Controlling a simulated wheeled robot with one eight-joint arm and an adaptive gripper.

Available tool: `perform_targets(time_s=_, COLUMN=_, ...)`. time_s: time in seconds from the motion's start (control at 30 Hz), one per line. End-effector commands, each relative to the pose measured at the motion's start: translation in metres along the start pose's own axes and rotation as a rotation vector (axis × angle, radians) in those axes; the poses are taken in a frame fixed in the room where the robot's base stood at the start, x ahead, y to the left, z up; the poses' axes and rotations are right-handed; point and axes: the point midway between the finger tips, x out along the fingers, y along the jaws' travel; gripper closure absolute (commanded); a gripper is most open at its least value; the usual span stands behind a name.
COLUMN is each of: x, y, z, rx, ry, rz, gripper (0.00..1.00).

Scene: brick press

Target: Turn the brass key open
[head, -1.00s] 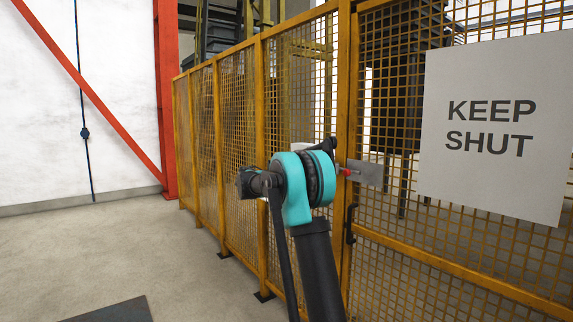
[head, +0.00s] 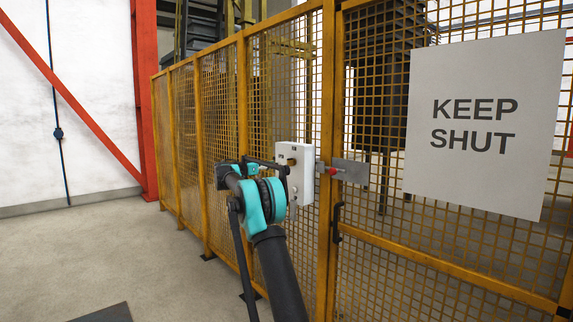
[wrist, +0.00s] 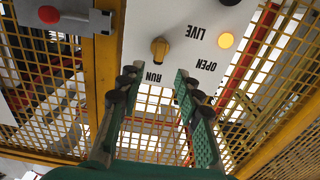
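The brass key (wrist: 160,48) sits in the face of a white control box (wrist: 185,20). The labels RUN, OPEN and LIVE appear upside down in the wrist view. RUN lies just below the key, OPEN to its lower right. An amber lamp (wrist: 226,40) glows by LIVE. My gripper (wrist: 157,80) is open and empty, its fingertips apart and below the key in the picture, not around it. In the head view the box (head: 308,187) hangs on the fence, with the key (head: 291,161) on its face. My gripper (head: 270,164) points at it from the left.
A yellow mesh fence (head: 243,110) runs along the right. Its gate carries a KEEP SHUT sign (head: 480,120), a dark handle (head: 337,222) and a metal latch (head: 350,171) with a red knob (head: 333,171). The floor (head: 120,240) at left is mostly clear.

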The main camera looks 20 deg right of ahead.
Motion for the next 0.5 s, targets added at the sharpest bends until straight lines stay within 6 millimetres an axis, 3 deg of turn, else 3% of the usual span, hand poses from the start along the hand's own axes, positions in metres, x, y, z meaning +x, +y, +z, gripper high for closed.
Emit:
perform_targets(time_s=0.2, x=0.045, y=0.001, z=0.0, rx=0.0, ry=0.0, rz=0.002, gripper=0.66)
perform_targets(time_s=0.5, x=0.084, y=0.0, z=0.0, rx=0.0, ry=0.0, rz=0.001, gripper=0.66)
